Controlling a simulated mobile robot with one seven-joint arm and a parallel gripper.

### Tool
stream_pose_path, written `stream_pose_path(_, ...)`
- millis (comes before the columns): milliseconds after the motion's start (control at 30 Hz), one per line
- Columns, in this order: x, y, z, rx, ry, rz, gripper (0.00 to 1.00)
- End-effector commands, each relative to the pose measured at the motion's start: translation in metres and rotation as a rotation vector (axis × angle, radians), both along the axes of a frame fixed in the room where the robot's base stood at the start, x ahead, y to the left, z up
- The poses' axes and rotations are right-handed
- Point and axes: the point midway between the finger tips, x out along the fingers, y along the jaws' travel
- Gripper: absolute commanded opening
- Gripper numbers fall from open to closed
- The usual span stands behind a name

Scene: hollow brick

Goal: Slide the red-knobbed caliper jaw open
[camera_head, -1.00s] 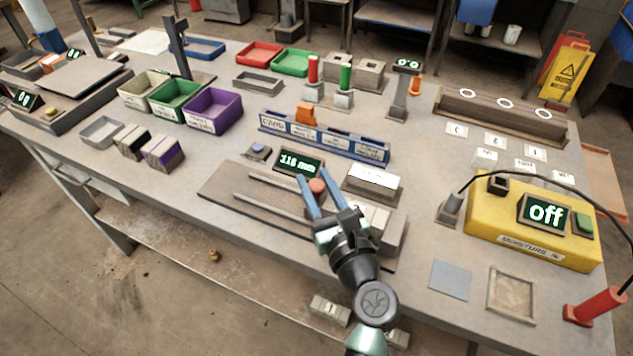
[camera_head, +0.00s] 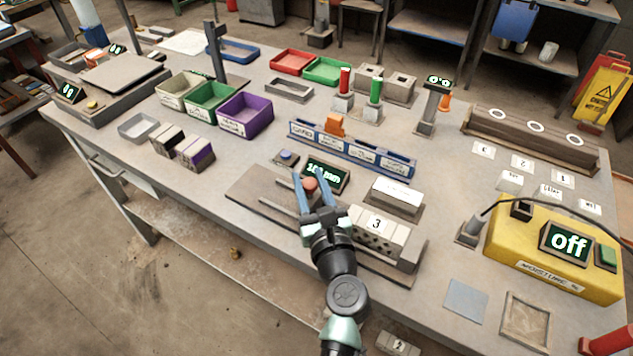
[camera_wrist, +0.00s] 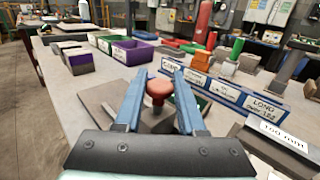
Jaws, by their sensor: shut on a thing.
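The red knob (camera_head: 310,184) of the caliper stands between the blue fingers of my gripper (camera_head: 311,183), which are shut on it. It also shows in the wrist view (camera_wrist: 158,88). The caliper's flat grey base with rails (camera_head: 262,205) lies along the front of the bench. The jaw under the knob is mostly hidden by my gripper. A hollow brick marked 3 (camera_head: 376,224) lies on the right part of the caliper. The caliper's display (camera_head: 326,175) shows a reading in mm, partly hidden and hard to read.
A blue button block (camera_head: 287,158) stands just behind the caliper. A white-topped block (camera_head: 396,194) stands behind the brick, and a blue labelled rack (camera_head: 350,150) beyond. The yellow moisture meter (camera_head: 555,250) is at right. The base's left end is clear.

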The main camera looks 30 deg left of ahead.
Motion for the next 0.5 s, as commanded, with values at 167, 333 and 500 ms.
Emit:
stream_pose_path(167,-0.0003,0.0002,0.0001,-0.001,-0.001,0.001,0.59)
stream_pose_path(333,-0.0002,-0.0003,0.0001,-0.001,-0.001,0.001,0.69)
stream_pose_path(500,-0.0003,-0.0007,0.0000,-0.001,-0.001,0.000,0.69)
